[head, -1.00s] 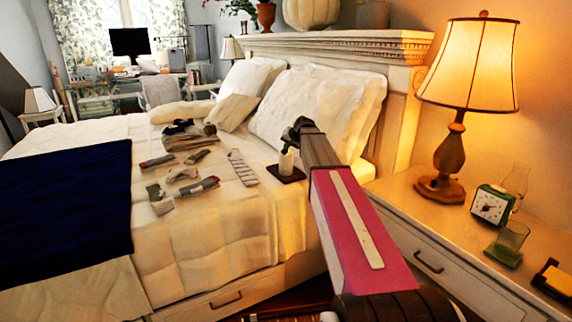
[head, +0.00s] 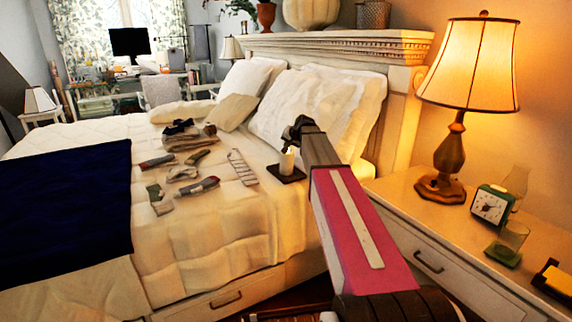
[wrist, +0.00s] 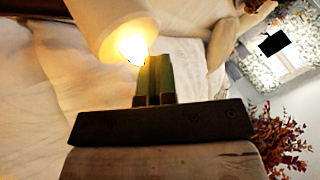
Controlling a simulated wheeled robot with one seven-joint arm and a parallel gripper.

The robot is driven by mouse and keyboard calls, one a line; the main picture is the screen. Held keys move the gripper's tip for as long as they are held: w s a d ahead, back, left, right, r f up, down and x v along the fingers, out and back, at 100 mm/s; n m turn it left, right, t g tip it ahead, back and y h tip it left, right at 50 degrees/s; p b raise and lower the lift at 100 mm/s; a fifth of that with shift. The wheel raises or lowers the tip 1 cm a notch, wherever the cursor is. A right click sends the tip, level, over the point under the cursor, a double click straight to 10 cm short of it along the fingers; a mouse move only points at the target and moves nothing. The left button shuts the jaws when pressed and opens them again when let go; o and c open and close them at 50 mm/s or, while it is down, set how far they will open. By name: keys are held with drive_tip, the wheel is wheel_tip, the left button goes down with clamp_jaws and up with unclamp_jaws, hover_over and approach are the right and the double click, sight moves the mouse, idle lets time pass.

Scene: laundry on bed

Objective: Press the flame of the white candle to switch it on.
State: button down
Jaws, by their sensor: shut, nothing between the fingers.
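The white candle (head: 286,164) stands on a small dark square base (head: 285,175) on the bed, near the pillows. In the wrist view the candle (wrist: 105,22) is close in front of my gripper, and its flame (wrist: 133,48) glows bright yellow. My gripper (wrist: 156,58) is shut and empty, with its fingertips right at the flame; I cannot tell whether they touch it. In the head view my gripper (head: 289,146) is just above the candle's top, and my arm comes in from the lower right.
Several folded clothes (head: 185,170) and a striped item (head: 241,167) lie on the bed left of the candle. Pillows (head: 308,110) and the headboard (head: 340,45) are behind. The nightstand (head: 400,195) at right holds a lit lamp (head: 468,65), a clock (head: 490,205) and a glass (head: 508,240).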

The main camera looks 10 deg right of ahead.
drive_tip(key=shift+r, duration=3.05)
drive_tip(key=shift+s, duration=0.1)
